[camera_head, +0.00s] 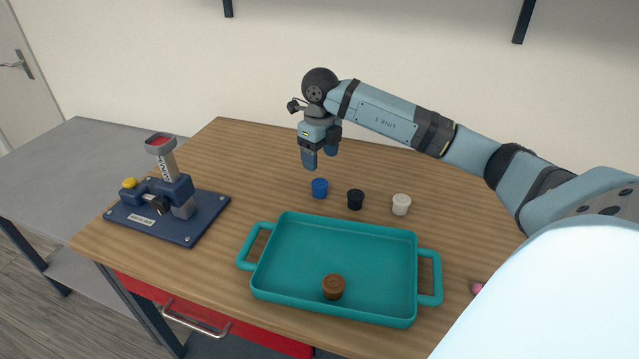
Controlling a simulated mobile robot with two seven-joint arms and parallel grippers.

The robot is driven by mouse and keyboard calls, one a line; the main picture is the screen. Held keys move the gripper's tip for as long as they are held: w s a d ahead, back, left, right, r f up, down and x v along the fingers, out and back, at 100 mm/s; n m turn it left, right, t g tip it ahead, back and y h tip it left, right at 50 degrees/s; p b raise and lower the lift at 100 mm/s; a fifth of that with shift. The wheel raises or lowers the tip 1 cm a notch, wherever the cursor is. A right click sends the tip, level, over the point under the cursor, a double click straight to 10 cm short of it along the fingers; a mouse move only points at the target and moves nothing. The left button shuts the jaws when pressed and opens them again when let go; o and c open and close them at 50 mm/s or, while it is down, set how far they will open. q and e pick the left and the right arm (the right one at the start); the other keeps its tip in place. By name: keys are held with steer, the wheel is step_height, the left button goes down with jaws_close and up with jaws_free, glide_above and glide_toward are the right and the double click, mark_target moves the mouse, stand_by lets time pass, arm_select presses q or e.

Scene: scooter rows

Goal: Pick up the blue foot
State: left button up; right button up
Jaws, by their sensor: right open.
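The blue foot (320,187) is a small round blue piece standing on the wooden table behind the teal tray. A black foot (355,199) and a white foot (401,204) stand to its right in a loose row. My right gripper (321,160) is open and empty, fingers pointing down, a little above and behind the blue foot and apart from it. My left gripper is not in view.
A teal tray (427,254) with two handles lies in front of the feet, with a brown round piece (333,287) inside. A dark blue fixture (170,222) stands at the left. A pink thing (477,288) is partly hidden at the right.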

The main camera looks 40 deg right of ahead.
mark_target(320, 183)
step_height(320, 183, down, 9)
steer(key=shift+w+r, duration=0.1)
steer(key=shift+r, duration=0.05)
steer(key=c, duration=1)
steer(key=shift+r, duration=0.15)
